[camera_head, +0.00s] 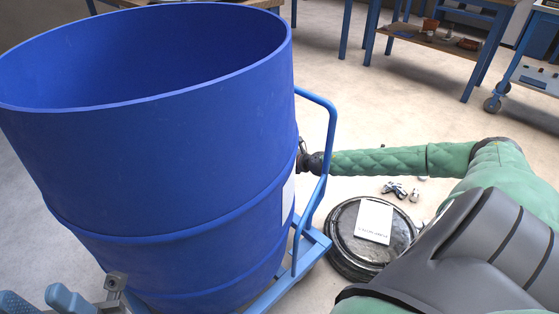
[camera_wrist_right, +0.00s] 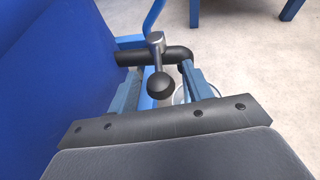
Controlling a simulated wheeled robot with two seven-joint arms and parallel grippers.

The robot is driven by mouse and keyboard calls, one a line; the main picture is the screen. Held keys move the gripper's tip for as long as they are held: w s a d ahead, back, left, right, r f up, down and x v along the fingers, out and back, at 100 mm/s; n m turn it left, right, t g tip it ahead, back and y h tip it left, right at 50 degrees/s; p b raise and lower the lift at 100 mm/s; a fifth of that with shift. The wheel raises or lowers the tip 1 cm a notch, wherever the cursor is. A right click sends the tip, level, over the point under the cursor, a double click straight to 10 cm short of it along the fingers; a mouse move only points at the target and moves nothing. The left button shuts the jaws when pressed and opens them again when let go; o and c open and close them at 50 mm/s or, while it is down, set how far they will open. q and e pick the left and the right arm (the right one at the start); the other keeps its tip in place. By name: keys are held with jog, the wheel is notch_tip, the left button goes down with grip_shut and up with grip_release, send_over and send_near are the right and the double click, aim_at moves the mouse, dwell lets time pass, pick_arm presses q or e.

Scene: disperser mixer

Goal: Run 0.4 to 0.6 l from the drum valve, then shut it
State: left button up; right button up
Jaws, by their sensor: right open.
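The tall blue drum (camera_head: 150,150) stands upright on a blue trolley (camera_head: 315,250) in the head view. The drum also fills the left of the right wrist view (camera_wrist_right: 50,70). The valve shows there as a dark pipe (camera_wrist_right: 178,54) with a metal lever (camera_wrist_right: 157,46) ending in a black ball knob (camera_wrist_right: 160,86). My right gripper (camera_wrist_right: 162,82) is open, with one finger on each side of the knob; contact cannot be told. In the head view my right gripper (camera_head: 314,163) is at the drum's right side, largely hiding the valve. No liquid stream is visible.
A round dark container (camera_head: 345,262) with a white card (camera_head: 374,221) lies on the floor right of the trolley. Small metal parts (camera_head: 394,189) lie behind it. The trolley's handle (camera_head: 331,125) rises beside my right gripper. Blue-legged tables (camera_head: 475,75) stand at the back.

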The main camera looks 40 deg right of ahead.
jog(key=shift+s, duration=0.1)
jog(key=v, duration=0.7)
jog(key=shift+s+d+p, duration=0.2)
jog(key=shift+s+p, duration=0.05)
jog(key=shift+p, duration=0.05)
dwell(0.6)
